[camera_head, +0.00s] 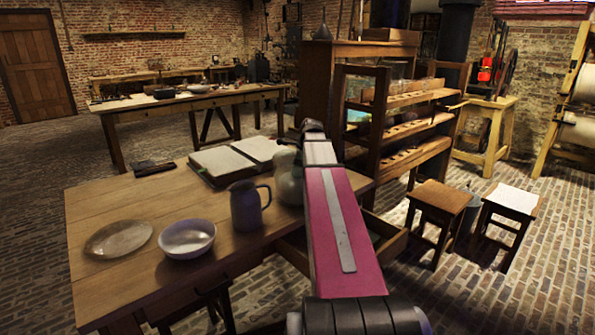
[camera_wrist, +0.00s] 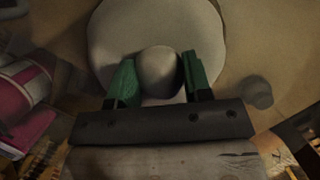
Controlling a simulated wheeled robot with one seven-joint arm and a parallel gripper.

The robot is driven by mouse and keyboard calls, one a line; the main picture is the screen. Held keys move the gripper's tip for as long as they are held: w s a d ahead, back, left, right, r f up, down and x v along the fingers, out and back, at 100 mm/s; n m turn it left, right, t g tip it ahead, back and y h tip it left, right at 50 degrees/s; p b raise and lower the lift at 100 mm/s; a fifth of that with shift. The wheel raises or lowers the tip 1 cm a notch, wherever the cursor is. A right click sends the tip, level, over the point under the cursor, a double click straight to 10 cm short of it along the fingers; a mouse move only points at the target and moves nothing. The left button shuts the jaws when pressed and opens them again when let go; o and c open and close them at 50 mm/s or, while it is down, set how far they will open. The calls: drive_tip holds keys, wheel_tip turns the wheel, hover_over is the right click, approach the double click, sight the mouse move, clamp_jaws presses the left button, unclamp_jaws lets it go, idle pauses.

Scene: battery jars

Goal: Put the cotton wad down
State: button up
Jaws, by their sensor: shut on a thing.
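My gripper (camera_wrist: 156,75) shows in the wrist view with its two green fingers on either side of a small, rounded, grey-white cotton wad (camera_wrist: 158,68). It is shut on the wad. Beyond the wad lies a large pale round thing (camera_wrist: 112,30) with a smooth rim. I cannot tell whether the wad touches it. In the head view my pink arm reaches over the right part of the wooden table (camera_head: 110,205), and the gripper and wad cannot be made out there.
On the table are a shallow plate (camera_head: 118,239), a white bowl (camera_head: 187,239), a grey-blue jug (camera_head: 246,207), an open book (camera_head: 222,165) and a pale rounded vessel (camera_head: 290,185) partly behind my arm. A wooden rack (camera_head: 395,130) and two stools (camera_head: 440,196) stand to the right.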

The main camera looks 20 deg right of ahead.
drive_tip(key=o, duration=0.9)
drive_tip(key=shift+f, duration=0.1)
drive_tip(key=v, duration=1.2)
drive_tip(key=shift+s+d, duration=0.1)
